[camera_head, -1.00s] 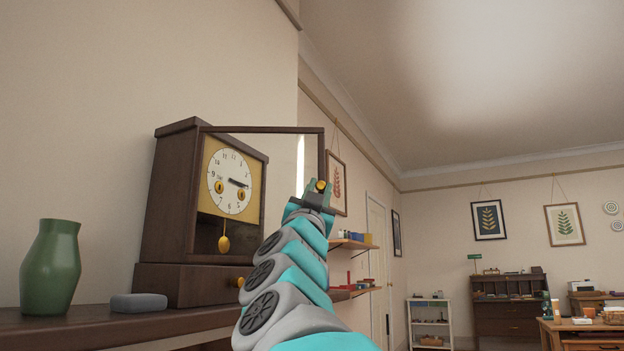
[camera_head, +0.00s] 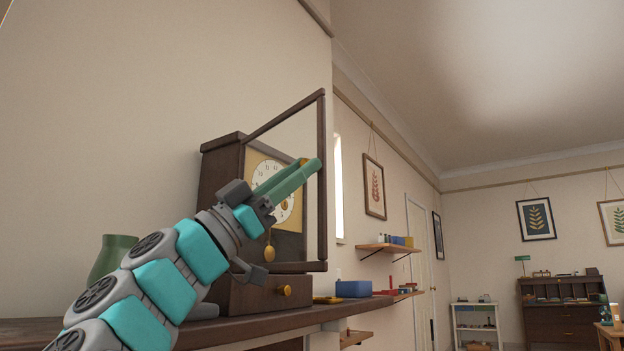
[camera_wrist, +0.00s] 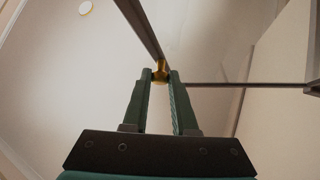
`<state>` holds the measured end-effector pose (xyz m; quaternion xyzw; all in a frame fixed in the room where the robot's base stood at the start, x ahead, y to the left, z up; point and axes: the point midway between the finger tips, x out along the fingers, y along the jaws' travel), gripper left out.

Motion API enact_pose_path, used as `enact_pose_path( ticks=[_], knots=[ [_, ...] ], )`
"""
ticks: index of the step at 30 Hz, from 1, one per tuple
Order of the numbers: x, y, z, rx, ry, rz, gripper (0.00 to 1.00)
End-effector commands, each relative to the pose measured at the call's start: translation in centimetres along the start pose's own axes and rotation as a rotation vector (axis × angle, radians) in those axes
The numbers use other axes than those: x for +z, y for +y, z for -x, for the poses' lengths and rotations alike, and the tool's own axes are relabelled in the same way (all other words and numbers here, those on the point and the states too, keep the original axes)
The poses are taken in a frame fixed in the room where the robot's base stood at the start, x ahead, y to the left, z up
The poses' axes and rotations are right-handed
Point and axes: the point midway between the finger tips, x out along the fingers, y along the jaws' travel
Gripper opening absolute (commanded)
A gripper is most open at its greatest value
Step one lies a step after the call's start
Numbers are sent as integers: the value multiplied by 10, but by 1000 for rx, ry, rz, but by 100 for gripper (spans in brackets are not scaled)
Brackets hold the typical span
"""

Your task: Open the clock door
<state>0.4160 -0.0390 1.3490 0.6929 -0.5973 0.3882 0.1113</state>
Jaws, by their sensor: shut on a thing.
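The dark wooden mantel clock (camera_head: 220,182) stands on a shelf, its yellow dial partly hidden behind my arm. Its glazed, dark-framed door (camera_head: 322,215) is swung outward from the case, at an angle to the dial. My gripper (camera_head: 308,168) reaches to the door's free edge. In the wrist view my gripper (camera_wrist: 160,80) has its two green fingers closed around the brass door knob (camera_wrist: 160,70), at a dark frame bar (camera_wrist: 142,25). The pendulum (camera_head: 269,254) shows below the dial.
The dark shelf (camera_head: 300,318) carries a green vase (camera_head: 110,257) at left, partly hidden by my arm. Small wall shelves (camera_head: 385,247) with items are at right. Air right of the door is clear.

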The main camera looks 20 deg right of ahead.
Motion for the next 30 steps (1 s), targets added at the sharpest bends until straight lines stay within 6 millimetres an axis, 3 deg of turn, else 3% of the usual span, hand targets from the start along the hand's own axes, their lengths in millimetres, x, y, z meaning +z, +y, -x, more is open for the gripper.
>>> enact_pose_path(
  ticks=[7, 21, 22, 30],
  knots=[
    [-9, -4, 11, 34, 19, 38, 0],
    [-12, -4, 13, 42, 23, 44, 0],
    [-12, -4, 13, 42, 23, 44, 28],
    [-12, -4, 13, 42, 22, 44, 56]
  ],
)
